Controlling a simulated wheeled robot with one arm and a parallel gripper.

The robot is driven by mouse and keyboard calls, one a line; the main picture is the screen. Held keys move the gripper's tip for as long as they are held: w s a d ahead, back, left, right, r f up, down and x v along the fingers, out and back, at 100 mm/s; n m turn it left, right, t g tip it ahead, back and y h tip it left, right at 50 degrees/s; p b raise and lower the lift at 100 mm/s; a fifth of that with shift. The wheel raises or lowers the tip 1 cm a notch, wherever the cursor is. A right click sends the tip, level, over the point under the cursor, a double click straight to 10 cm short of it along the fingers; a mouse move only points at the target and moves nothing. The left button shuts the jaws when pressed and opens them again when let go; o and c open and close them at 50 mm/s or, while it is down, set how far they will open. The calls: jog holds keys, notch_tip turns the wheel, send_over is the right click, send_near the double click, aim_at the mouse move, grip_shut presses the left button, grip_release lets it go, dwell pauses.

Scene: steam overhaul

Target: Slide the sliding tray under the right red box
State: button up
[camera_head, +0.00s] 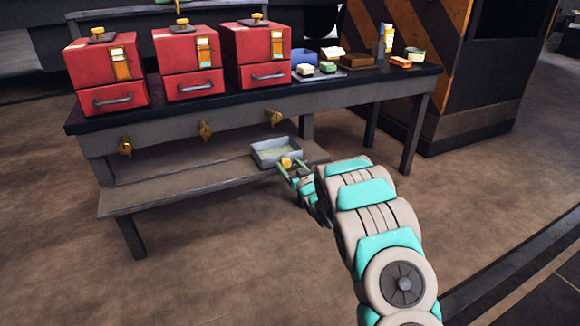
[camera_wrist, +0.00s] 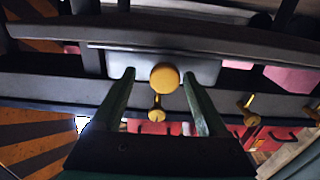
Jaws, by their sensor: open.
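The sliding tray (camera_head: 268,160) is a shallow grey tray with pale green contents and a yellow knob (camera_head: 286,162) on its front. It sits on the lower shelf, below and slightly right of the right red box (camera_head: 255,62) on the bench top. My gripper (camera_head: 291,171) is open at the tray's front. In the wrist view, my gripper's fingers (camera_wrist: 158,75) stand on either side of the round yellow knob (camera_wrist: 164,78), with gaps visible. The tray's pale front (camera_wrist: 205,70) shows behind it. Contact with the knob cannot be told.
Two more red boxes, the middle (camera_head: 187,60) and left (camera_head: 103,72), stand on the bench. Brass knobs (camera_head: 205,130) project from the bench's front rail above the shelf. The lower shelf (camera_head: 190,181) is bare left of the tray. A bench leg (camera_head: 413,135) stands at right.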

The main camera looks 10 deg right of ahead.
jog(key=shift+s, duration=0.1)
jog(key=v, duration=0.7)
jog(key=shift+s+d, duration=0.15)
jog(key=shift+s, duration=0.15)
jog(key=s+d+r+m+g+h+p, duration=0.1)
jog(key=s+d+r+g+h+p, duration=0.2)
jog(key=s, duration=0.4)
jog(key=s+d+r+m+g+h, duration=0.25)
jog(key=s+r+g, duration=0.25)
jog(key=s, duration=0.3)
jog(key=s+a+r+g+p, duration=0.1)
jog(key=s+a+r+g, duration=0.1)
jog(key=s, duration=1.2)
jog(key=s+a+r+g+y+p, duration=0.1)
jog(key=s+a+r+g, duration=0.2)
jog(key=s, duration=1.2)
jog(key=s+a+r+g+p, duration=0.1)
jog(key=s+a+g, duration=0.4)
jog(key=s, duration=1)
jog(key=shift+s+a+r+n+g+p, duration=0.25)
jog(key=shift+r+n+g+p, duration=0.15)
jog(key=shift+r+g, duration=0.35)
